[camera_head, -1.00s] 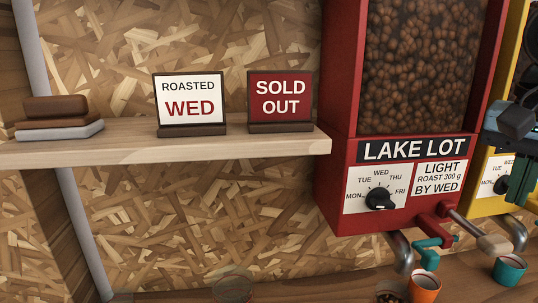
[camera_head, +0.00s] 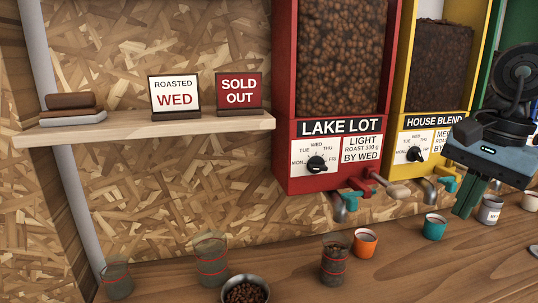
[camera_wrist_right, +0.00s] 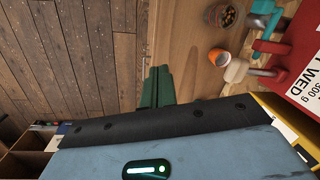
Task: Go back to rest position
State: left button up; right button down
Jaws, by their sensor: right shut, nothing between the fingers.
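My right gripper (camera_head: 466,208) hangs at the right of the head view, its green fingers closed together with nothing between them. It is in front of the yellow House Blend dispenser (camera_head: 437,65), above the counter (camera_head: 400,272). In the right wrist view the shut fingers (camera_wrist_right: 158,86) point up the picture, over the counter edge, with nothing held. My left gripper is not in view.
The red Lake Lot dispenser (camera_head: 284,100) stands left of my right arm. An orange cup (camera_head: 365,243), a teal cup (camera_head: 434,228), a glass with beans (camera_head: 333,262) and a bean bowl (camera_head: 246,289) stand on the counter. A shelf (camera_head: 150,128) holds two signs.

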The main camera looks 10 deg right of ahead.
jog(key=s+d+f+m+t+y+p, duration=0.15)
jog(key=f+m+t+y, duration=0.35)
jog(key=f+m, duration=1.2)
jog(key=s+d+f+m+t+y+p, duration=0.1)
jog(key=s+f+m+t+y, duration=0.15)
jog(key=f+m+t, duration=0.95)
jog(key=s+a+f+m+g+h, duration=0.3)
jog(key=s+f+m, duration=0.1)
jog(key=f+m, duration=0.45)
jog(key=s+a+f+m+g+h, duration=0.25)
jog(key=s+f+m, duration=0.25)
jog(key=f+m, duration=0.35)
pick_arm(q)
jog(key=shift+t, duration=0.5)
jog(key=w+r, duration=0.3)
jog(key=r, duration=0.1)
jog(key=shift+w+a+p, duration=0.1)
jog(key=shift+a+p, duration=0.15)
jog(key=shift+p, duration=0.1)
pick_arm(e)
jog(key=s+a+f+m+g, duration=0.2)
jog(key=s+a+f+m, duration=0.1)
jog(key=s+a+m, duration=0.2)
jog(key=s+a+f+m+g+h, duration=0.1)
jog(key=s+a+f+m, duration=0.3)
jog(key=a, duration=0.4)
jog(key=shift+s+m+g, duration=0.45)
jog(key=shift+s+m, duration=0.4)
jog(key=shift+m, duration=0.15)
